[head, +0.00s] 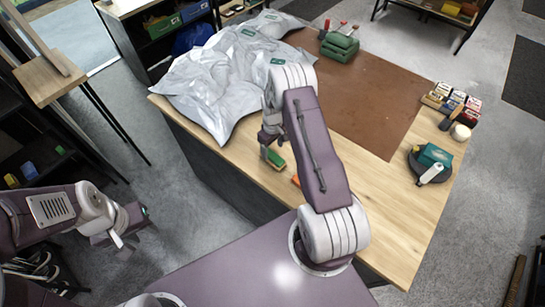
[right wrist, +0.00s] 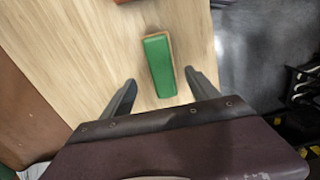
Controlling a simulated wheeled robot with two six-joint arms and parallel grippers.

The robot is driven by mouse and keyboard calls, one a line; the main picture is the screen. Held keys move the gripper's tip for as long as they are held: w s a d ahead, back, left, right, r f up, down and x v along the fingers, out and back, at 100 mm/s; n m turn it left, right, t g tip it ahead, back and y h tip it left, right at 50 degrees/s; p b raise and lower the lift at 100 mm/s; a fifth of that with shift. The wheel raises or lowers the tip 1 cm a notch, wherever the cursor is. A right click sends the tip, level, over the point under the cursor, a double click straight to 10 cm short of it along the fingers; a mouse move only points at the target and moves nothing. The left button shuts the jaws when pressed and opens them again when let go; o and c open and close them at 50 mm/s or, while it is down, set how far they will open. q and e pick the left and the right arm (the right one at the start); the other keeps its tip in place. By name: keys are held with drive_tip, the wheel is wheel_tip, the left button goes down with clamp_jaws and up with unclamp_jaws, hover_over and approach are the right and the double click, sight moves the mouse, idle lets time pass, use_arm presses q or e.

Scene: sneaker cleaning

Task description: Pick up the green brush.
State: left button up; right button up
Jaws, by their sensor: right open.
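The green brush (right wrist: 160,65) lies on the wooden table top in the right wrist view, a green block with a pale wooden edge. It also shows in the head view (head: 275,161), partly hidden by my right gripper. My right gripper (right wrist: 159,77) is open, with its fingertips on either side of the brush's near end in the picture and a visible gap on both sides. In the head view my right gripper (head: 266,141) is at the brush, near the table's front edge. My left gripper (head: 122,230) hangs away from the table; its jaw opening is unclear.
An orange item (head: 296,181) lies right of the brush, partly behind my right arm. A crumpled silvery sheet (head: 225,75) covers the table's left part. A brown mat (head: 375,100) lies beyond. Small boxes (head: 455,100) and a green-and-black item (head: 432,160) stand at the right.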

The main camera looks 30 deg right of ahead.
sight(273, 155)
drive_tip(key=shift+s+a+f+p, duration=0.1)
drive_tip(key=shift+s+f+p, duration=0.2)
drive_tip(key=shift+f+p, duration=0.25)
drive_tip(key=shift+s+a+f+p, duration=0.1)
drive_tip(key=shift+s+f+p, duration=0.2)
drive_tip(key=shift+f+p, duration=0.15)
drive_tip(key=shift+w+f, duration=0.15)
drive_tip(key=shift+f, duration=0.45)
drive_tip(key=shift+w+f, duration=0.15)
drive_tip(key=shift+f, duration=0.45)
drive_tip(key=shift+w+d+f, duration=0.1)
drive_tip(key=shift+w+f, duration=0.1)
drive_tip(key=shift+s+r, duration=0.15)
drive_tip(key=shift+s, duration=0.1)
drive_tip(key=c, duration=1.3)
drive_tip(key=shift+c, duration=1)
drive_tip(key=shift+w, duration=0.1)
